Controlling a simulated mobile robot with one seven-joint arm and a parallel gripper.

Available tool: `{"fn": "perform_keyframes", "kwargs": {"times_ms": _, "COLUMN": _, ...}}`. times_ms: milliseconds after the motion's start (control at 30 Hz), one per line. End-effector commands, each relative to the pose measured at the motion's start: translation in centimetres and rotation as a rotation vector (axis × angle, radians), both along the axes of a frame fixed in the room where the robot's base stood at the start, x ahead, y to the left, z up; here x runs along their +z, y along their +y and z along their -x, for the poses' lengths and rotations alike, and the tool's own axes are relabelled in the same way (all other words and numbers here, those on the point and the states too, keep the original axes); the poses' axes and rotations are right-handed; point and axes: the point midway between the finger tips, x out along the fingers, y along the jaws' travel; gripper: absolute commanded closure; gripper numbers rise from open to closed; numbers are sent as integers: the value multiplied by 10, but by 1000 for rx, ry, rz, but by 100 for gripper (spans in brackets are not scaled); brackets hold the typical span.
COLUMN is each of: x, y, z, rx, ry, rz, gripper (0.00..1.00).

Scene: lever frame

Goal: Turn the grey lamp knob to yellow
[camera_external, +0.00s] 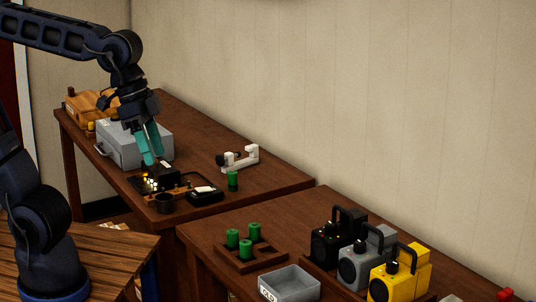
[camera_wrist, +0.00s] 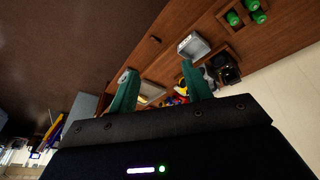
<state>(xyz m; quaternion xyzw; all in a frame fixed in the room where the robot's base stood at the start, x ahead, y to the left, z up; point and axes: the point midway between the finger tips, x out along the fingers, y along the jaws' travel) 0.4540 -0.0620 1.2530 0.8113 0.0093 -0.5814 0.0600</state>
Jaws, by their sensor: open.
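The grey lamp (camera_external: 358,268) stands on the right-hand table in the external view, between a black lamp (camera_external: 326,244) and a yellow lamp (camera_external: 395,286). It has a dark handle on top and a round dark part on its front. The picture is too small to show the knob's setting or any colour marks. My gripper (camera_external: 153,158) is far to the left, above the other table, with its teal fingers pointing down. In the wrist view my gripper (camera_wrist: 158,70) is open, with nothing held between the fingers. I cannot make out the grey lamp clearly there.
Dark small items, a green cylinder (camera_external: 233,181) and a white device (camera_external: 240,159) are nearby. A wooden rack (camera_external: 238,263) with green cylinders and a grey bin (camera_external: 290,284) stand left of the lamps.

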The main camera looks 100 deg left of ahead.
Motion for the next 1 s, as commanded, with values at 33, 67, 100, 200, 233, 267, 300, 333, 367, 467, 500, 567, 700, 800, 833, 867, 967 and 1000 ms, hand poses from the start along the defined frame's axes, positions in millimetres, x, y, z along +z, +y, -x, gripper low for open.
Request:
{"fn": "perform_keyframes", "kwargs": {"times_ms": 33, "x": 2, "y": 4, "z": -14, "rx": 14, "ry": 15, "rz": 11, "gripper": 51}}
{"fn": "perform_keyframes", "kwargs": {"times_ms": 67, "x": 4, "y": 6, "z": -21, "rx": 23, "ry": 21, "rz": 17, "gripper": 51}}
{"fn": "perform_keyframes", "kwargs": {"times_ms": 100, "x": 6, "y": 9, "z": -31, "rx": 35, "ry": 30, "rz": 27, "gripper": 51}}
{"fn": "perform_keyframes", "kwargs": {"times_ms": 200, "x": 8, "y": 17, "z": -57, "rx": 65, "ry": 52, "rz": 47, "gripper": 51}}
{"fn": "perform_keyframes", "kwargs": {"times_ms": 233, "x": 9, "y": 20, "z": -65, "rx": 74, "ry": 59, "rz": 52, "gripper": 51}}
{"fn": "perform_keyframes", "kwargs": {"times_ms": 267, "x": 9, "y": 22, "z": -73, "rx": 83, "ry": 66, "rz": 57, "gripper": 51}}
{"fn": "perform_keyframes", "kwargs": {"times_ms": 300, "x": 10, "y": 26, "z": -83, "rx": 95, "ry": 74, "rz": 64, "gripper": 51}}
{"fn": "perform_keyframes", "kwargs": {"times_ms": 333, "x": 9, "y": 29, "z": -91, "rx": 104, "ry": 83, "rz": 68, "gripper": 51}}
{"fn": "perform_keyframes", "kwargs": {"times_ms": 367, "x": 9, "y": 31, "z": -99, "rx": 113, "ry": 89, "rz": 73, "gripper": 51}}
{"fn": "perform_keyframes", "kwargs": {"times_ms": 467, "x": 7, "y": 41, "z": -125, "rx": 144, "ry": 111, "rz": 86, "gripper": 51}}
{"fn": "perform_keyframes", "kwargs": {"times_ms": 500, "x": 6, "y": 45, "z": -136, "rx": 156, "ry": 120, "rz": 90, "gripper": 51}}
{"fn": "perform_keyframes", "kwargs": {"times_ms": 567, "x": 4, "y": 52, "z": -152, "rx": 177, "ry": 132, "rz": 96, "gripper": 51}}
{"fn": "perform_keyframes", "kwargs": {"times_ms": 700, "x": -5, "y": 67, "z": -188, "rx": 222, "ry": 161, "rz": 106, "gripper": 51}}
{"fn": "perform_keyframes", "kwargs": {"times_ms": 800, "x": -13, "y": 78, "z": -214, "rx": 253, "ry": 183, "rz": 109, "gripper": 51}}
{"fn": "perform_keyframes", "kwargs": {"times_ms": 833, "x": -16, "y": 81, "z": -222, "rx": 263, "ry": 189, "rz": 110, "gripper": 51}}
{"fn": "perform_keyframes", "kwargs": {"times_ms": 867, "x": -18, "y": 85, "z": -229, "rx": 273, "ry": 195, "rz": 111, "gripper": 51}}
{"fn": "perform_keyframes", "kwargs": {"times_ms": 967, "x": -29, "y": 96, "z": -254, "rx": 303, "ry": 214, "rz": 111, "gripper": 51}}
{"fn": "perform_keyframes", "kwargs": {"times_ms": 1000, "x": -34, "y": 101, "z": -264, "rx": 317, "ry": 222, "rz": 109, "gripper": 51}}
